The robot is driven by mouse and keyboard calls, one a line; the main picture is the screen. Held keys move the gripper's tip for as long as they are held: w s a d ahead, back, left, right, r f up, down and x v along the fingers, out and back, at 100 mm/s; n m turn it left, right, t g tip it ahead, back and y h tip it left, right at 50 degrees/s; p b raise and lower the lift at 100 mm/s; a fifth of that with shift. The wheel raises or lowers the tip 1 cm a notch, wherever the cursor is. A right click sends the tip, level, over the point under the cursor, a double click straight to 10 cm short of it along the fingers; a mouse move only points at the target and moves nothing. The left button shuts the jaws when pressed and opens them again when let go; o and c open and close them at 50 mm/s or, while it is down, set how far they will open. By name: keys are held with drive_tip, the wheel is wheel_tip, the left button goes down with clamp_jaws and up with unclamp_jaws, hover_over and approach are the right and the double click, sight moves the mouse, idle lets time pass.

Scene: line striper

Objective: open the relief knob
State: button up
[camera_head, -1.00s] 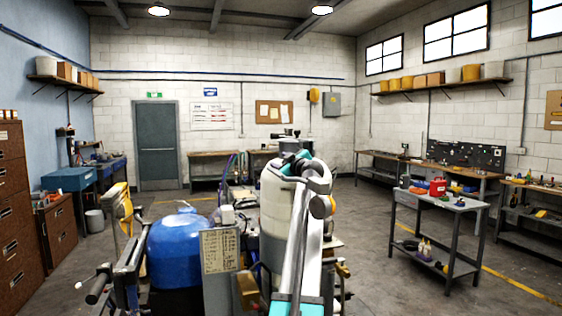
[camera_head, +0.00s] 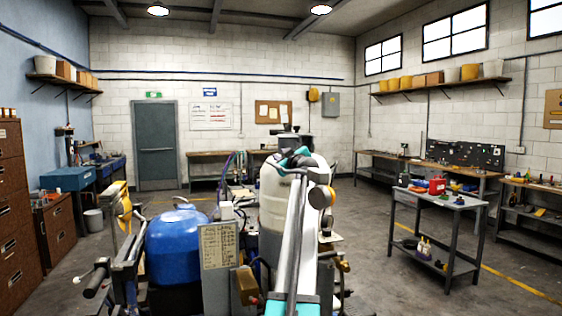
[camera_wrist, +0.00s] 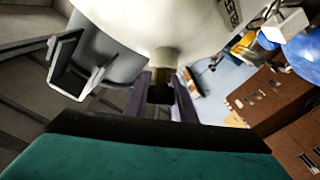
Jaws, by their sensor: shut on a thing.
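In the wrist view a small dark knob (camera_wrist: 160,93), which I take to be the relief knob, sits below a pale tank (camera_wrist: 165,22). A brownish fitting (camera_wrist: 163,58) shows between the knob and the tank. My gripper (camera_wrist: 164,80) has its two dark fingers on either side of the knob and is shut on it. In the head view the pale tank (camera_head: 272,205) stands on the line striper, partly behind my arm. The knob and my fingers cannot be made out there. How far the knob is turned cannot be told.
A blue rounded tank (camera_head: 178,250) and a label plate (camera_head: 219,246) are left of the pale tank. A grey bracket (camera_wrist: 70,65) is close left of my fingers in the wrist view. A cart (camera_head: 440,200) stands at right, with open floor around it.

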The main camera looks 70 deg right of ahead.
idle(0.4)
drive_tip(key=o, duration=1)
drive_tip(key=b+v, duration=0.4)
drive_tip(key=v, duration=1)
drive_tip(key=shift+w+f+b, duration=0.1)
drive_tip(key=shift+b, duration=0.25)
